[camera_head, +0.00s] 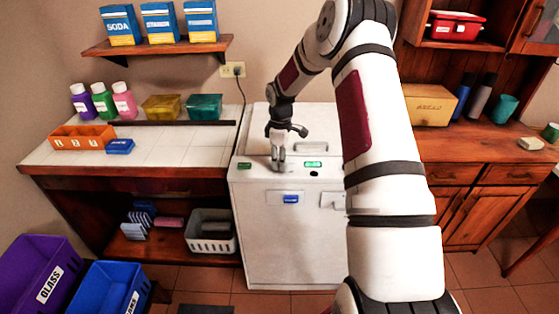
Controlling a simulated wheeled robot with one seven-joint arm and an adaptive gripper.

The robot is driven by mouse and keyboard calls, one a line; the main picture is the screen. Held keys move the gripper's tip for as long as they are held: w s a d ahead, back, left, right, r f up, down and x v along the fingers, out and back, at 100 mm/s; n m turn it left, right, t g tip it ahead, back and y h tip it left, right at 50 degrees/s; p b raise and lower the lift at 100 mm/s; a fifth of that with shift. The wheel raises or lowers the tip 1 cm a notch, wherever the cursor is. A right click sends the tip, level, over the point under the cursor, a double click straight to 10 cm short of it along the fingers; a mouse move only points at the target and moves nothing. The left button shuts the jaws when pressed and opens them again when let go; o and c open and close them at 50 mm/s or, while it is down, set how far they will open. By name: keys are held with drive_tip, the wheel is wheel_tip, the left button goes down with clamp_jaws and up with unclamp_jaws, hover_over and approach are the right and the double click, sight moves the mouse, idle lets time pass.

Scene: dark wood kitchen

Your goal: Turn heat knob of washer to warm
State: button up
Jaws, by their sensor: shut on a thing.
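The washer (262,240) is a white, box-shaped machine in the middle of the head view. Its top has a lid with a handle, a green label at the left, another green label (313,164) at the right and a small dark round spot (314,173). My gripper (278,168) points down at the front part of the top, between the two labels. Its fingers are closed together on something small there. The heat knob itself is hidden by the fingers or too small to make out, and I cannot read its setting.
My arm covers the washer's right side. A tiled counter (150,150) at the left carries an orange tray (82,137), bottles and boxes. A wooden cabinet (470,185) stands at the right. Purple (35,270) and blue (110,290) bins stand on the floor at the front left.

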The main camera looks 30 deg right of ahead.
drive_tip(key=m+b, duration=0.1)
drive_tip(key=m, duration=0.3)
drive_tip(key=shift+f+b, duration=0.1)
drive_tip(key=shift+b, duration=0.25)
drive_tip(key=shift+m+b, duration=1)
drive_tip(key=shift+m, duration=1.7)
drive_tip(key=o, duration=1.2)
drive_tip(key=shift+c, duration=0.2)
wheel_tip(320, 180, up, 12)
